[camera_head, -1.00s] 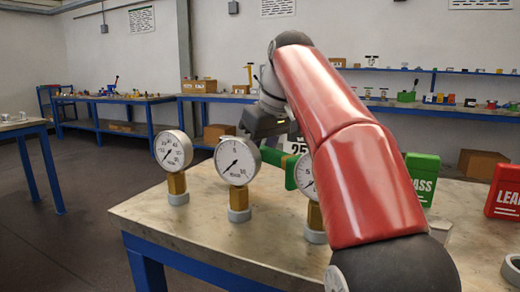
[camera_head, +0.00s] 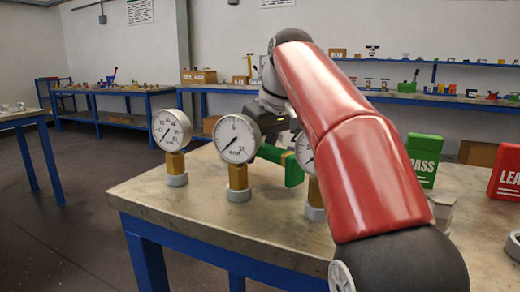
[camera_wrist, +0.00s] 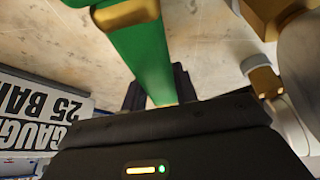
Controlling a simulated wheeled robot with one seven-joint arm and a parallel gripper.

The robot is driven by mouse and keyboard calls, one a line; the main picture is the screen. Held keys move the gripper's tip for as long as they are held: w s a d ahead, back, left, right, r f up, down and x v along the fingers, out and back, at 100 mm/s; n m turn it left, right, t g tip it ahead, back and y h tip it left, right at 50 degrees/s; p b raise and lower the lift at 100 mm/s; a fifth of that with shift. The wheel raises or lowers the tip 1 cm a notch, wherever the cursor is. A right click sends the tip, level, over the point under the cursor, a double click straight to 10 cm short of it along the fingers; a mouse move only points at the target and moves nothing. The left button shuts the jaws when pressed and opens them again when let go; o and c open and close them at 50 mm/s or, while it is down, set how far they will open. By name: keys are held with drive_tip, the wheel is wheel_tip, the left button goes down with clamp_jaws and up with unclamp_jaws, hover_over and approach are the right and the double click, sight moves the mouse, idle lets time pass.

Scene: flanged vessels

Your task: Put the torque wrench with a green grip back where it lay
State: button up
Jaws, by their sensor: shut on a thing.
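The torque wrench shows by its green grip (camera_head: 291,165), behind the gauges in the head view. In the wrist view the green grip (camera_wrist: 145,58) runs down between the fingers, with a brass-coloured part at its upper end. My gripper (camera_wrist: 156,98) is shut on it. In the head view the gripper is mostly hidden behind the middle gauge and my red arm. The wrench is over the table (camera_head: 150,205); I cannot tell whether it touches the top.
Three dial gauges on brass stems stand in front: left (camera_head: 172,130), middle (camera_head: 237,138) and a right one (camera_head: 305,152) partly behind my arm. A gauge sign (camera_wrist: 40,112) lies close left in the wrist view. Green (camera_head: 424,160) and red (camera_head: 507,172) boxes stand right.

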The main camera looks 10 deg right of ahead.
drive_tip(key=shift+f+b, duration=0.45)
drive_tip(key=shift+f, duration=0.2)
